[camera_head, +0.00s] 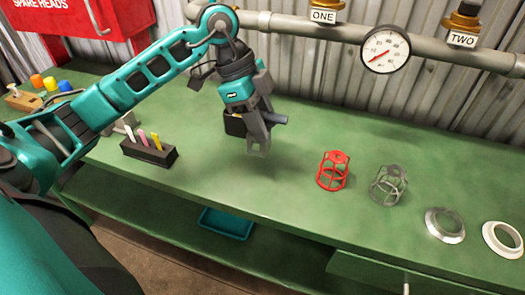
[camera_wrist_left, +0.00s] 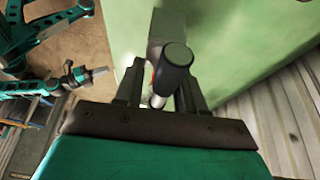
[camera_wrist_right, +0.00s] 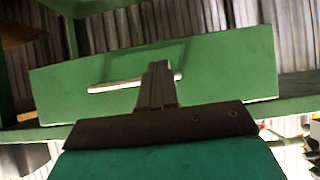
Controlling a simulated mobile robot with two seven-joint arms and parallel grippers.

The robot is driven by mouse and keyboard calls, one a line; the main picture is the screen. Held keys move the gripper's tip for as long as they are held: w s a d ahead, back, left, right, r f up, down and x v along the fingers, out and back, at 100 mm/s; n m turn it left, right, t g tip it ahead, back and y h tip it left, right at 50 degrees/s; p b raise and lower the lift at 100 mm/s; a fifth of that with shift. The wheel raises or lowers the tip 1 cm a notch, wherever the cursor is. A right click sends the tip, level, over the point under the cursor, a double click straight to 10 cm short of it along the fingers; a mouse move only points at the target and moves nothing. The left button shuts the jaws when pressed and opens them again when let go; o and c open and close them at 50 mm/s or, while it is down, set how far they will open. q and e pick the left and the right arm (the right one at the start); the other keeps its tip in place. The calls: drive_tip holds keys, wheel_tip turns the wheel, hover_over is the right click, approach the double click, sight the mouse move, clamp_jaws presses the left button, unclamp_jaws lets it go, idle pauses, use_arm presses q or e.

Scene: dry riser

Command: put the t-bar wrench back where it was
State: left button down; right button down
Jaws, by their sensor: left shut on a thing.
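My left gripper (camera_head: 258,146) is above the green bench, left of the red cage, with its fingers pointing down. It is shut on a dark grey round bar, which looks like the t-bar wrench (camera_head: 275,118). The bar's rounded end (camera_wrist_left: 177,62) shows between the fingers in the left wrist view; the rest is mostly hidden. My right gripper (camera_wrist_right: 158,85) has its fingers together in front of a green panel with a pale bar handle (camera_wrist_right: 110,86). I cannot see any grip on that handle.
A pipe with a gauge (camera_head: 386,49) runs behind.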

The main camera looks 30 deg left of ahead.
use_arm(q)
wheel_tip(320, 180, down, 7)
drive_tip(key=shift+b, duration=0.5)
drive_tip(key=c, duration=0.7)
unclamp_jaws()
drive_tip(key=shift+a+r, duration=0.2)
drive_tip(key=shift+r, duration=0.3)
drive_tip(key=p+v, duration=0.1)
drive_tip(key=v, duration=1)
drive_tip(key=shift+p, duration=0.35)
